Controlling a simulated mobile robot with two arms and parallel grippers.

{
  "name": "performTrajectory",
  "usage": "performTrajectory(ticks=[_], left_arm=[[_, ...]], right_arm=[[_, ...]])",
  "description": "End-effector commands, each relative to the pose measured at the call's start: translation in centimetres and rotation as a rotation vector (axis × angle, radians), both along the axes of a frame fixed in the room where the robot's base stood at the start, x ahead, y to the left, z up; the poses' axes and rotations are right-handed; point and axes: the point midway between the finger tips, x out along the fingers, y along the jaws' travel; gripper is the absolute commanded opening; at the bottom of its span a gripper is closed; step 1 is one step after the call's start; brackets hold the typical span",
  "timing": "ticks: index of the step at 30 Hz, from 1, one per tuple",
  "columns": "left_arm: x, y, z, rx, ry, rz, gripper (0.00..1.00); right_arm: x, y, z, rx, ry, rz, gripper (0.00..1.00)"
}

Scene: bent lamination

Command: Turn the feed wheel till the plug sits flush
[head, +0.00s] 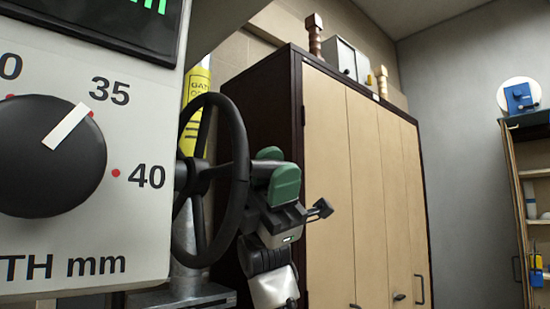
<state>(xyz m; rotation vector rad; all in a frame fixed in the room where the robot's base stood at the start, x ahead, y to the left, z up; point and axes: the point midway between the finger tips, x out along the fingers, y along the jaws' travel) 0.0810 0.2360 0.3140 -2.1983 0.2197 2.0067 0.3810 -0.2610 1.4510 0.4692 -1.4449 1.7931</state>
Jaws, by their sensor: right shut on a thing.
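The feed wheel, a black handwheel (240,140) with spokes, stands nearly edge-on in the middle left of the head view. My right gripper (272,172), with green finger pads, is at the right side of its rim. It is shut on the wheel, apparently at a dark handle sticking out from the rim; the pads partly hide the grip. The plug is not in view. My left gripper is not in view.
A grey panel with a black knob (42,155) pointing near 35 and a partly cut-off green display (120,15) fills the left. A yellow label (196,110) is behind the wheel. A tall wooden cabinet (340,180) stands close behind my gripper. Open shelves (530,175) are at far right.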

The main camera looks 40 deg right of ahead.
Motion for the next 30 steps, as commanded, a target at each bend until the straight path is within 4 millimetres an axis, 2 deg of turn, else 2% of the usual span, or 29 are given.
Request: performTrajectory(ticks=[9,21,22,26,30], left_arm=[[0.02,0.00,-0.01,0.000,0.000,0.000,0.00],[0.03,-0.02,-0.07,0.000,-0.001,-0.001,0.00],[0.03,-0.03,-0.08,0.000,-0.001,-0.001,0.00],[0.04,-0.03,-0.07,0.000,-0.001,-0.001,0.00],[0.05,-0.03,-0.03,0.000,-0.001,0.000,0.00]], right_arm=[[0.01,0.08,-0.95,0.004,-0.074,0.000,0.00],[-0.02,0.16,-1.18,0.003,-0.080,-0.001,0.00],[-0.01,0.17,-1.19,0.003,-0.080,-0.001,0.33],[0.01,0.12,-1.13,0.004,-0.078,0.000,0.53],[0.00,0.07,-1.02,0.005,-0.077,0.000,0.55]])
